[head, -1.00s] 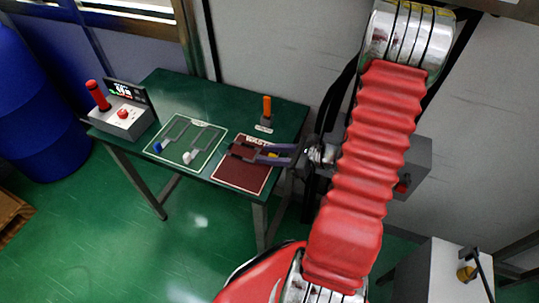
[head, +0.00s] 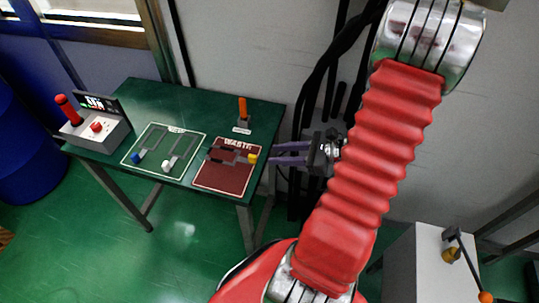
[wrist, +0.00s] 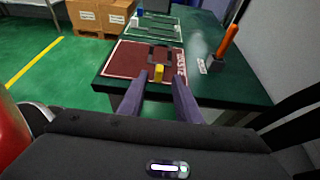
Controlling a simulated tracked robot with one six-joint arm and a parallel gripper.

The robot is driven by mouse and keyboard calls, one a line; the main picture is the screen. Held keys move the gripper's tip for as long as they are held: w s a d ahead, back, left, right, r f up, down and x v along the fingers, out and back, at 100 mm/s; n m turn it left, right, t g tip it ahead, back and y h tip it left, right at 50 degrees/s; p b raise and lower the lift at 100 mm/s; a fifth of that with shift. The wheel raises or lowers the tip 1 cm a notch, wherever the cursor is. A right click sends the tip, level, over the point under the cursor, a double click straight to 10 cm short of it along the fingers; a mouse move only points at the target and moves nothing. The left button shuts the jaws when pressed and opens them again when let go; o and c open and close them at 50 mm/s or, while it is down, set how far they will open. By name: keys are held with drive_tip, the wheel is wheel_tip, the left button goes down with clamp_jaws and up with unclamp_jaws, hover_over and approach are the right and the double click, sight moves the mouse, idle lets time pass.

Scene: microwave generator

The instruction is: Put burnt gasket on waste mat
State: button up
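The burnt gasket (head: 236,158), a dark grey frame with a yellow tab (head: 252,158), lies on the dark red waste mat (head: 225,180). The tab is at the mat's right edge in the head view. In the wrist view the gasket (wrist: 160,62) rests on the mat (wrist: 122,62) with its yellow tab (wrist: 158,73) toward me. My gripper (head: 272,154) is just right of the tab, apart from it. In the wrist view my gripper (wrist: 160,79) has its two purple fingers spread, with nothing held between them.
A green mat (head: 140,162) beside the waste mat holds two grey frames, one blue-tabbed, one white-tabbed. An orange-handled tool (head: 242,110) stands at the table's back right. A control box (head: 95,135) with a red joystick is at the left. A white cabinet (head: 420,265) stands lower right.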

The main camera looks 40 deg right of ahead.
drive_tip(key=shift+s+d+r, duration=0.25)
drive_tip(key=shift+s+d, duration=0.1)
drive_tip(key=shift+s, duration=0.15)
idle(0.4)
drive_tip(key=a+r+n+g+h, duration=0.1)
drive_tip(key=a+r+n+g, duration=0.3)
drive_tip(key=a+n, duration=0.4)
drive_tip(key=a+r+n+g, duration=0.45)
drive_tip(key=a+n, duration=0.25)
drive_tip(key=a, duration=0.2)
drive_tip(key=s+a+r+n+t+h, duration=0.3)
drive_tip(key=a+r+n+h, duration=0.3)
drive_tip(key=r+n, duration=0.5)
drive_tip(key=n, duration=0.3)
drive_tip(key=shift+s+a+r+h, duration=0.15)
drive_tip(key=shift+a+r+h, duration=0.1)
drive_tip(key=shift+h, duration=0.05)
